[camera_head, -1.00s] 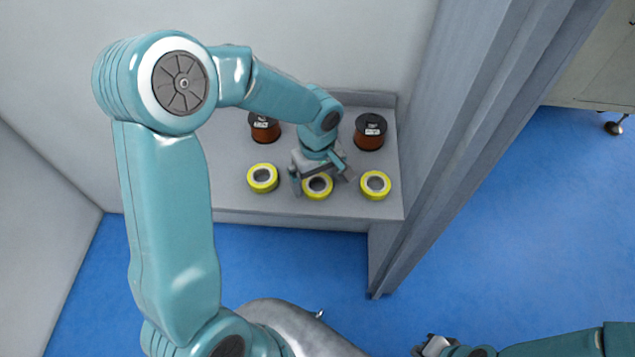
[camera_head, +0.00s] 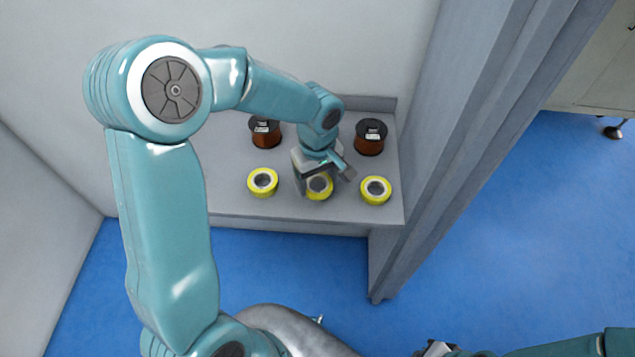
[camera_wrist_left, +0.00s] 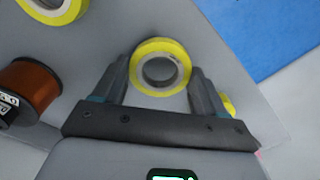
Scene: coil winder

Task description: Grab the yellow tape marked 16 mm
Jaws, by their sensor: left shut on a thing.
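Three yellow tape rolls lie in a row on the grey shelf: a left one (camera_head: 263,191), a middle one (camera_head: 319,196) and a right one (camera_head: 376,199). No 16 mm marking can be read on any of them. My left gripper (camera_head: 321,184) is shut on the middle yellow tape roll, which also shows between the two fingers in the left wrist view (camera_wrist_left: 160,43). Its fingers (camera_wrist_left: 160,75) touch the roll's two sides. My right gripper (camera_head: 436,349) is at the bottom edge, mostly cut off, and its jaws cannot be made out.
Two copper wire spools, a left one (camera_head: 265,138) and a right one (camera_head: 370,145), stand behind the tapes on the shelf (camera_head: 225,185). A grey upright panel (camera_head: 450,130) borders the shelf at the right. The blue floor (camera_head: 500,240) is open in front.

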